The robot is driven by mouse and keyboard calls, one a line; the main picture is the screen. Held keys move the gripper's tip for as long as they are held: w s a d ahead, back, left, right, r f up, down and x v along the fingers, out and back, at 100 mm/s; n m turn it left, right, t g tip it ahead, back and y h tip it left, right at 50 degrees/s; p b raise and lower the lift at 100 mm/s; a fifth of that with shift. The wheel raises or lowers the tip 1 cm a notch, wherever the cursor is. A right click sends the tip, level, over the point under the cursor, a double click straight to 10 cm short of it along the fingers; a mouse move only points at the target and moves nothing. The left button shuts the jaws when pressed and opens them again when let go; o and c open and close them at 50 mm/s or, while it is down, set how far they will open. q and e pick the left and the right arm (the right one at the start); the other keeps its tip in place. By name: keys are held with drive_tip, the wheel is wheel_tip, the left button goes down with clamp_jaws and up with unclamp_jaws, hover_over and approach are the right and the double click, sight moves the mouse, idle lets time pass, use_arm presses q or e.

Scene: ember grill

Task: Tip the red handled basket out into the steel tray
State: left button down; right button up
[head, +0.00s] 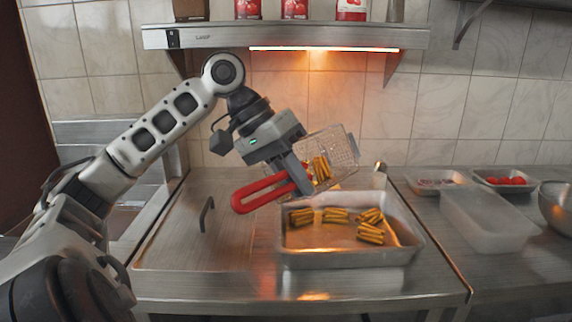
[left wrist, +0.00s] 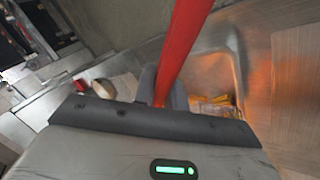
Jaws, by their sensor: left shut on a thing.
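My left gripper (head: 292,170) is shut on the red handle (head: 262,193) of the wire basket (head: 340,152). The red handle also shows in the left wrist view (left wrist: 187,40), running up from the jaws. The basket is tilted, held above the back of the steel tray (head: 345,258). Some yellow-brown striped pieces (head: 321,167) still show at the basket. Several similar pieces (head: 335,214) lie in the tray in small bundles. The tray's edge also shows in the left wrist view (left wrist: 238,65). My right gripper is not in view.
A heat-lamp shelf (head: 290,37) hangs over the back of the counter. On the right stand a clear plastic container (head: 487,220), a tray of red items (head: 503,180) and a metal bowl (head: 557,205). A flat lid with a dark handle (head: 206,214) lies left of the tray.

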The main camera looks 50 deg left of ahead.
use_arm(q)
drive_tip(key=shift+d+f+y, duration=0.3)
drive_tip(key=shift+f+y, duration=0.1)
drive_tip(key=shift+d+f+y+p, duration=0.2)
drive_tip(key=shift+d+y+p, duration=0.1)
drive_tip(key=shift+p, duration=0.15)
drive_tip(key=shift+w+d+f+m+g+y+p, duration=0.15)
drive_tip(key=shift+d+f+m+y+p, duration=0.4)
drive_tip(key=shift+f+y, duration=2.15)
drive_tip(key=shift+d+f+m+g+y+p, duration=0.2)
drive_tip(key=shift+d+f+y+p, duration=0.6)
drive_tip(key=shift+f+y, duration=1.9)
drive_tip(key=shift+w+d+f+m+g+y+p, duration=0.1)
drive_tip(key=shift+d+f+m+y+p, duration=1)
drive_tip(key=shift+f, duration=2.7)
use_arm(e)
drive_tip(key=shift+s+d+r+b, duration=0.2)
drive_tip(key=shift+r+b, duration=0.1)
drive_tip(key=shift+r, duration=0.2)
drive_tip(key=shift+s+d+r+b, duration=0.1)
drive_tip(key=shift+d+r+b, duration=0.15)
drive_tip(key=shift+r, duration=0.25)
use_arm(q)
drive_tip(key=shift+a+n+y, duration=0.3)
drive_tip(key=shift+n+y, duration=0.1)
drive_tip(key=shift+n, duration=0.25)
